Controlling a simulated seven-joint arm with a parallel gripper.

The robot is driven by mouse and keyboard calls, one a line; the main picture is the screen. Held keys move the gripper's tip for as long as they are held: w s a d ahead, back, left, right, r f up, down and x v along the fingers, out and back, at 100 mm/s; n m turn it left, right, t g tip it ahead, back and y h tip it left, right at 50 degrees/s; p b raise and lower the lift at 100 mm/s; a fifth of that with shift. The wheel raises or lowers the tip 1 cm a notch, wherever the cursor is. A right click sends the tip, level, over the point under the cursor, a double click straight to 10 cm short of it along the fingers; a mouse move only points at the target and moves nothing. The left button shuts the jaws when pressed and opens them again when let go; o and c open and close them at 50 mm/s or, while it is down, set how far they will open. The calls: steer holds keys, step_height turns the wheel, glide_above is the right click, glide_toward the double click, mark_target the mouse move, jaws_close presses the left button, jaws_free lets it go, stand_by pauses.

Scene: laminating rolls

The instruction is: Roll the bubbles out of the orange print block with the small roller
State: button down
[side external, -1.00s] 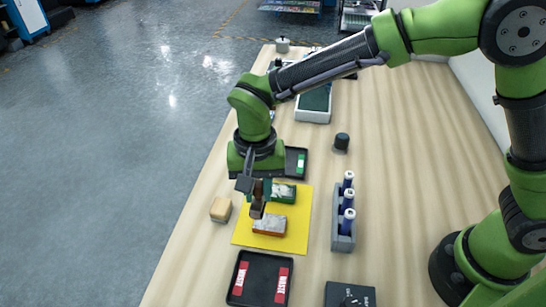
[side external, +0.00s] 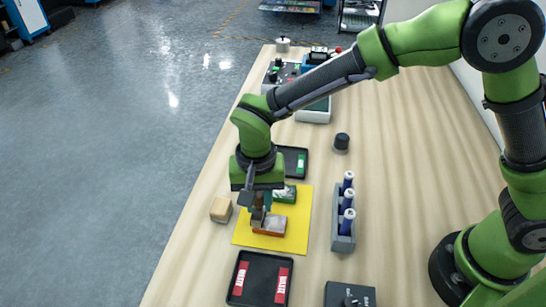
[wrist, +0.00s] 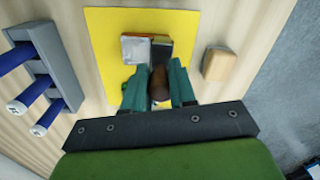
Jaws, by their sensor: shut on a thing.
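The orange print block (side external: 268,227) lies on the yellow mat (side external: 243,235); its sides are orange and its top is whitish grey. It also shows in the wrist view (wrist: 135,48). My gripper (wrist: 158,88) is shut on the brown handle of the small roller (wrist: 159,75). In the side view, the roller (side external: 257,218) is down at the left end of the block's top; whether it touches cannot be told. A dark part at the block's right end in the wrist view may be the roller head. Bubbles are too small to make out.
A green print block (side external: 288,193) lies behind on the mat. A grey rack (side external: 343,242) with blue-handled items stands to the right. A tan block (side external: 221,210) sits at the left. A black tray (side external: 260,282) with red labels lies in front.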

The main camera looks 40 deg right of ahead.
steer(key=shift+f, duration=0.4)
stand_by(0.4)
steer(key=shift+s+d, duration=0.1)
steer(key=shift+s+d, duration=1.4)
steer(key=shift+s, duration=0.1)
steer(key=shift+w+a, duration=1.5)
steer(key=shift+w, duration=0.1)
steer(key=shift+s+d, duration=1.5)
steer(key=shift+s, duration=0.05)
steer(key=shift+w+a+r, duration=0.1)
steer(key=shift+w+a, duration=0.5)
steer(key=shift+w, duration=0.05)
steer(key=shift+w+a, duration=0.9)
steer(key=shift+s+d, duration=1)
steer(key=shift+s, duration=0.05)
